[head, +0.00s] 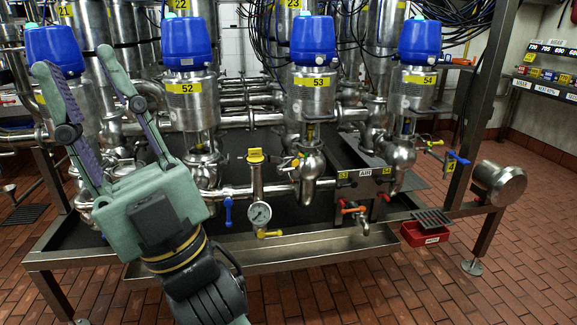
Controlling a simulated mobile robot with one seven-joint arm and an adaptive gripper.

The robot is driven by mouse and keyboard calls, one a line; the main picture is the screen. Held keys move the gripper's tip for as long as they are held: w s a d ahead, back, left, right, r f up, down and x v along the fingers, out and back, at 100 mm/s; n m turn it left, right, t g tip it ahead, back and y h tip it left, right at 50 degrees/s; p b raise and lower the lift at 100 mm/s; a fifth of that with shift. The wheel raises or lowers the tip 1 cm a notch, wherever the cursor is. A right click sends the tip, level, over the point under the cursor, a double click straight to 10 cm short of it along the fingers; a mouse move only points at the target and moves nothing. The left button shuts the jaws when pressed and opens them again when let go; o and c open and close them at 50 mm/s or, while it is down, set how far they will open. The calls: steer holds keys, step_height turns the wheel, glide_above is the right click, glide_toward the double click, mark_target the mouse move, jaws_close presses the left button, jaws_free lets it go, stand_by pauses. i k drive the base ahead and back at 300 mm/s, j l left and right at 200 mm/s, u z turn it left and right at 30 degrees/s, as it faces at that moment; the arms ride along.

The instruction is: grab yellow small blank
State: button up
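My gripper (74,60) is at the left of the head view, raised in front of the valves. Its two green fingers are spread apart with nothing between them. Small coloured pieces, some of them yellow (548,75), sit on a shelf at the far right. They are too small to tell which is the small yellow blank. A yellow cap-like piece (255,155) tops the vertical pipe above the pressure gauge; I cannot tell whether it is a blank. My gripper is well to the left of both.
Steel valves with blue heads (313,41) fill the middle, above a steel drip tray (300,250). A red bin (424,233) hangs at the tray's right. A frame post (483,85) stands before the shelf (545,88). Brick floor (525,250) is clear at right.

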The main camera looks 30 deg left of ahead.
mark_target(255, 155)
steer(key=j+u, duration=0.25)
steer(key=u, duration=0.2)
steer(key=i+j+u, duration=0.15)
steer(key=u, duration=0.35)
steer(key=i+j+u, duration=0.15)
steer(key=u, duration=0.3)
steer(key=j, duration=0.1)
